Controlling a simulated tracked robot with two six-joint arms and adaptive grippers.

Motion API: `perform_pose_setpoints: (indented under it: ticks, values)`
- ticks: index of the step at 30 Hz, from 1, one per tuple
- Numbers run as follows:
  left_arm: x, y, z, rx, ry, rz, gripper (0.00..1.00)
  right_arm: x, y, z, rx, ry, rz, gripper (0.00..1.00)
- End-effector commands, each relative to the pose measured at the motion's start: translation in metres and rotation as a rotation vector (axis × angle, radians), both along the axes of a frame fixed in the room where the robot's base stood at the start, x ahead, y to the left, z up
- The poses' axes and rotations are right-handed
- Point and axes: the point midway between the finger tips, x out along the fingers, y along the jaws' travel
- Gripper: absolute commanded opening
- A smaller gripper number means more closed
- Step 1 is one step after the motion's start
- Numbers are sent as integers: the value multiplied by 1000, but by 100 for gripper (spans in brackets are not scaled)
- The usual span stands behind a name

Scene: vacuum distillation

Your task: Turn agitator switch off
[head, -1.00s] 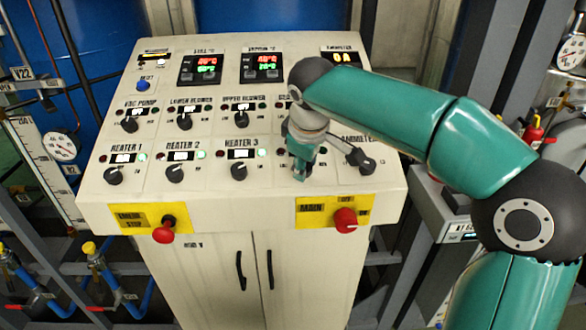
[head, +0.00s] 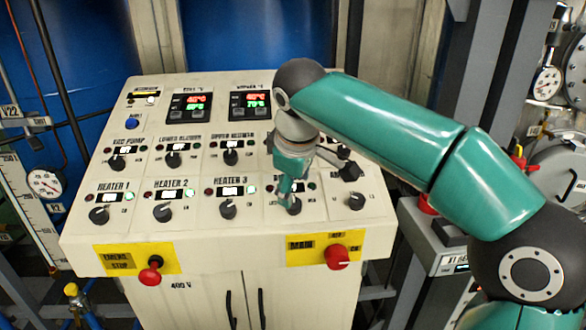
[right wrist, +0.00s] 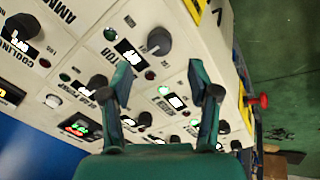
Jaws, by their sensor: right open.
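The agitator switch is a dark rotary knob (head: 293,206) in the lower row of the white control panel, right of the HEATER 3 knob. In the right wrist view the knob (right wrist: 159,41) sits just beyond the fingertips, roughly between them. Its label, ending in "TOR", is partly hidden by a finger. My right gripper (head: 286,190) hangs over the panel at this switch, seen edge-on. In the right wrist view the gripper (right wrist: 160,72) is open, with nothing between its fingers. I cannot tell whether a finger touches the knob. My left gripper is not in view.
The HEATER 3 knob (head: 228,209) and the ammeter knob (head: 355,201) flank the agitator switch. A red MAIN switch (head: 337,257) and a red emergency stop (head: 150,275) stick out along the front edge. Several blower and pump knobs fill the row behind.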

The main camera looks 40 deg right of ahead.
Motion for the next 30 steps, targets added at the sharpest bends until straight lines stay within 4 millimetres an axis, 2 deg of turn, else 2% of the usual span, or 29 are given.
perform_pose_setpoints:
  ticks: [3,10,30]
  values:
    - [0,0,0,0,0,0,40,-7,6,23,1,-5,2,61]
    - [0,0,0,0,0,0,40,-16,11,47,-1,-2,1,61]
    - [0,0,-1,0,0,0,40,-18,12,50,0,0,1,61]
